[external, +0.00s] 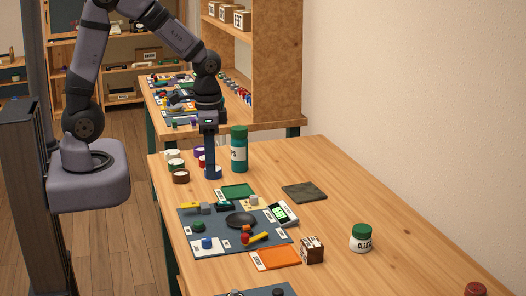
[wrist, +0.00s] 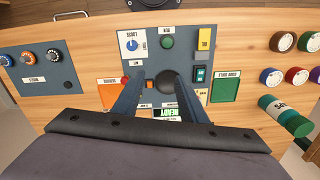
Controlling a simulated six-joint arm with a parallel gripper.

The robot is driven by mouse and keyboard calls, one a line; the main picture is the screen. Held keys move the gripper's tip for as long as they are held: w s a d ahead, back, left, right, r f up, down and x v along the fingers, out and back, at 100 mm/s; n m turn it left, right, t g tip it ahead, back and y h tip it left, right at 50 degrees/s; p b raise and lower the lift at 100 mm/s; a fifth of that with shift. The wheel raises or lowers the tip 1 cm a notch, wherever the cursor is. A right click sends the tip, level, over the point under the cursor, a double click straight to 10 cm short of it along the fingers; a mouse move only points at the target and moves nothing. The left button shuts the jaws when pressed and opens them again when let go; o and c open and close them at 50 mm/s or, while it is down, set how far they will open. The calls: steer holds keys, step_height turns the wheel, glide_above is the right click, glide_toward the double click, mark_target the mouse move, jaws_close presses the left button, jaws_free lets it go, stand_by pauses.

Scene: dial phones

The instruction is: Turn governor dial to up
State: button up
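A dark grey panel (external: 192,217) lies on the bench, and it also shows in the wrist view (wrist: 150,62). It carries a blue dial (external: 207,243) on a white plate and a green knob (external: 198,226). In the wrist view the blue dial (wrist: 132,45) and green knob (wrist: 167,43) sit at the panel's far side. I cannot read which control is the governor dial. A second panel with several knobs (wrist: 53,56) is at the left. My gripper (wrist: 157,78) has its fingers apart, with nothing seen held. It points down in the external view (external: 211,172), behind the panel.
A black dish (external: 241,219), yellow-handled items, a green tray (external: 237,191), an orange tray (external: 278,258) and a screen device (external: 283,213) crowd the panel. A tall green jar (external: 239,149) and several small pots stand by my gripper. The bench's right side is mostly clear.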

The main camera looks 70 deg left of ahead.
steer(key=w+a+f+m+b, duration=0.25)
steer(key=w+a+f, duration=0.3)
steer(key=w, duration=0.45)
steer(key=m+b, duration=0.1)
steer(key=m, duration=0.2)
glide_above(255, 196)
step_height(255, 196, down, 4)
steer(key=shift+s+f, duration=0.1)
steer(key=shift+d+f+p, duration=0.1)
steer(key=shift+f+p, duration=1)
steer(key=shift+f, duration=2.5)
jaws_close()
